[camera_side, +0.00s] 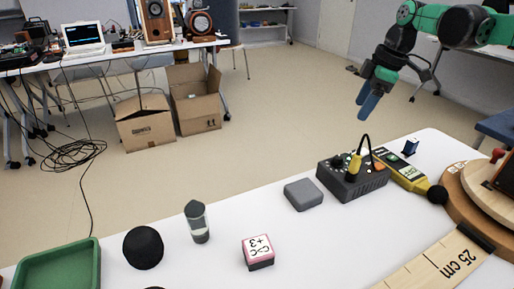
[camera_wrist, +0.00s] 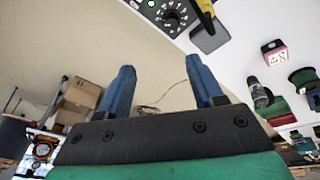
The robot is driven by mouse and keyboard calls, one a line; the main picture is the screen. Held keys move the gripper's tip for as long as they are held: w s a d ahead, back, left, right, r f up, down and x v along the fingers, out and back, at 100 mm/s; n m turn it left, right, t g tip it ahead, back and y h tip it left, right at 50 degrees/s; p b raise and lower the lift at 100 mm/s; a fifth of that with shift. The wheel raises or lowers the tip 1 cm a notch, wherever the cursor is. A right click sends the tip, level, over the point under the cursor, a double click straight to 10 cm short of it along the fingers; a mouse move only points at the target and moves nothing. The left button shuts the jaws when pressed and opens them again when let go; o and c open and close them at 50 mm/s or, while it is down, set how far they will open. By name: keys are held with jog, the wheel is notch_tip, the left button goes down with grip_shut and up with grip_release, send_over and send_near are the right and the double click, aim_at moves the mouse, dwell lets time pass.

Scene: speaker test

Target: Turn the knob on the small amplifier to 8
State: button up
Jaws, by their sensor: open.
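The small amplifier (camera_side: 352,177) is a dark box on the white table, with a yellow plug and a black cable loop on top. In the wrist view the amplifier (camera_wrist: 181,30) is at the top edge, showing a round dial with white marks and a green light. The dial's numbers are too small to read. My gripper (camera_side: 369,106) is above and behind the amplifier in the side view, apart from it. Its two blue fingers are spread and empty, and they show in the wrist view (camera_wrist: 163,85).
A grey block (camera_side: 303,194) lies left of the amplifier. A yellow meter (camera_side: 403,172) with a black ball end lies right of it.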

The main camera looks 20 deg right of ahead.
jog(key=w+a+n+g+h, duration=0.1)
jog(key=a+n+g, duration=0.2)
jog(key=n, duration=0.5)
send_over(339, 157)
notch_tip(339, 157, down, 6)
jog(key=shift+f, duration=3.35)
grip_shut()
